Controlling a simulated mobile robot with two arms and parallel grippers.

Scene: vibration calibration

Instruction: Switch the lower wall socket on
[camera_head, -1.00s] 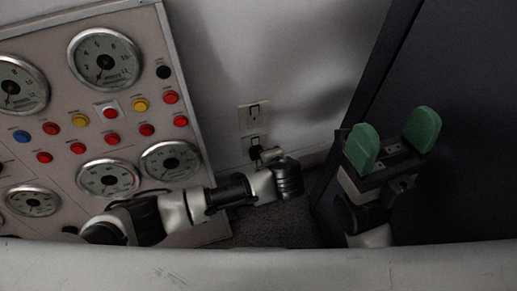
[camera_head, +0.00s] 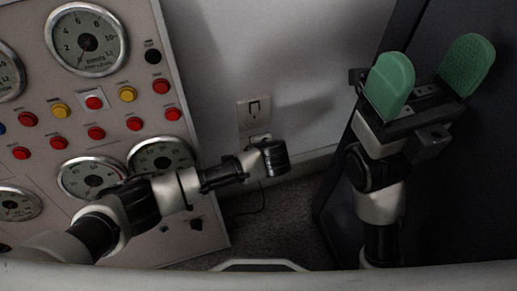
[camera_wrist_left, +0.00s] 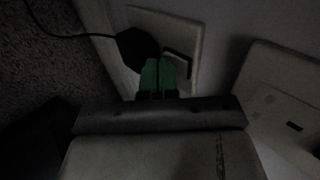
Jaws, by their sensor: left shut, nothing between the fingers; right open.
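The lower wall socket (camera_head: 260,137) is mostly hidden behind my left wrist in the head view. In the left wrist view, the lower socket plate (camera_wrist_left: 150,17) holds a round black plug (camera_wrist_left: 136,47) with a cable. A dark rocker or slot (camera_wrist_left: 178,66) sits beside the plug. My left gripper (camera_wrist_left: 158,76) is shut and empty, its green fingertips right at the plate, overlapping the plug's edge; I cannot tell whether they touch. My right gripper (camera_head: 428,82) is open and empty, raised in front of the dark panel, away from the sockets.
An upper wall socket (camera_head: 253,111) is above the lower one and shows in the left wrist view (camera_wrist_left: 285,105). A panel of gauges and buttons (camera_head: 115,110) stands at left. A dark cabinet or door (camera_head: 350,190) is at right. A black cable (camera_head: 262,199) hangs to the carpet.

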